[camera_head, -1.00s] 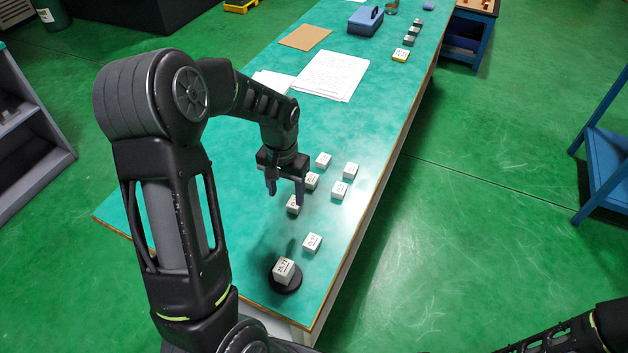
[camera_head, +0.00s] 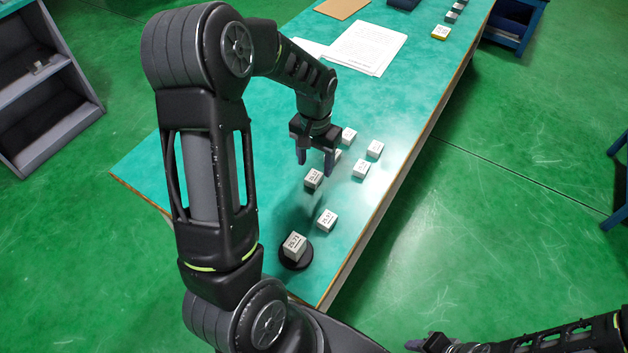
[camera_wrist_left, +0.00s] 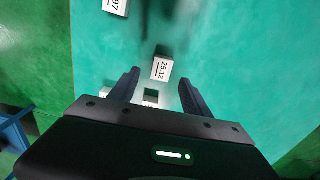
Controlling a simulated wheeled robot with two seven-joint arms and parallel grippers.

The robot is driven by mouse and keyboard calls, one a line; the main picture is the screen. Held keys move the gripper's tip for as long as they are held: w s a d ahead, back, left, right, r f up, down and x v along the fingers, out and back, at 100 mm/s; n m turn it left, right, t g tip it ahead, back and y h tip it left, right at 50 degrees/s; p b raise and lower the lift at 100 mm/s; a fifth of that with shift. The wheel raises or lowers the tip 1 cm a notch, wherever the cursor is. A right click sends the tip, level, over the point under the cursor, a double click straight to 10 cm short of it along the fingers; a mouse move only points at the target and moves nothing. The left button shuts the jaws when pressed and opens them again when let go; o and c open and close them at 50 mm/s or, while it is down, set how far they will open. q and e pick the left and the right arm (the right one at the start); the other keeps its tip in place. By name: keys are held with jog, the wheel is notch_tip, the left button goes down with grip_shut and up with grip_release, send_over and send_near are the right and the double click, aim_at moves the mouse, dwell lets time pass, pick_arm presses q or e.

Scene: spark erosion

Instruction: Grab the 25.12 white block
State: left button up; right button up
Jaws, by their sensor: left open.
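The white 25.12 block (camera_wrist_left: 161,69) lies on the green table, label up, between and just ahead of my left fingertips in the left wrist view. In the head view it is the white block (camera_head: 313,179) just below my left gripper (camera_head: 315,166). My left gripper is open, pointing down above the block, with nothing between its fingers; its two fingers also show in the wrist view (camera_wrist_left: 159,79). I cannot tell its exact height over the block. My right gripper (camera_head: 428,343) shows only partly at the bottom edge of the head view.
A 25.97 block (camera_head: 327,220) and a 25.73 block (camera_head: 294,247) on a black disc (camera_head: 297,263) stand nearer me. Other white blocks (camera_head: 375,149) sit close behind and right of the gripper. Papers (camera_head: 366,46) lie farther back. The table's right edge is close.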

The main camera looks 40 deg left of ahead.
aim_at(314, 176)
pick_arm(q)
jog(key=shift+r, duration=0.1)
notch_tip(314, 176, down, 5)
jog(key=b, duration=0.3)
jog(key=shift+s+a+f+b, duration=0.1)
jog(key=shift+a+f+b, duration=0.1)
jog(key=shift+b, duration=0.2)
jog(key=shift+r, duration=0.1)
grip_shut()
dwell(0.5)
